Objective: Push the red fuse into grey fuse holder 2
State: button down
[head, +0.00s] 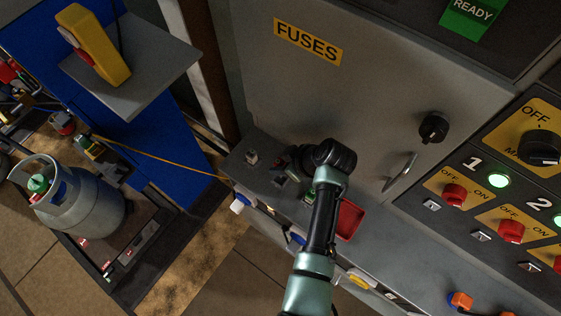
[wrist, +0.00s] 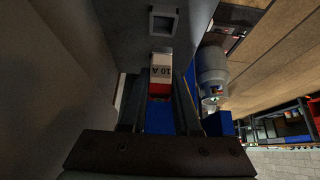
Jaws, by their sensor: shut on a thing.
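The red fuse (wrist: 159,89), with a pale "10 A" label, is between the fingers of my gripper (wrist: 159,100) in the wrist view. My gripper is shut on it. A grey square holder with a dark opening (wrist: 164,20) lies beyond the fuse's far end, apart from it in the picture. In the head view a small grey holder (head: 252,157) stands on the ledge, left of my gripper (head: 285,172). My wrist and the dark gripper parts hide much of the fuse there. I cannot read any number on the holders.
A red tray (head: 349,220) sits on the ledge beside my arm. The grey cabinet door (head: 340,100) marked "FUSES" rises behind, with a black knob (head: 433,128) and a handle (head: 399,172). A switch panel is at right. A gas cylinder (head: 80,205) stands at lower left.

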jog(key=shift+f+b, duration=2.15)
jog(key=shift+f, duration=0.6)
jog(key=shift+f+b, duration=0.6)
jog(key=shift+b, duration=0.1)
jog(key=c, duration=0.6)
grip_release()
jog(key=shift+o, duration=0.2)
jog(key=shift+r, duration=0.1)
jog(key=v, duration=1.3)
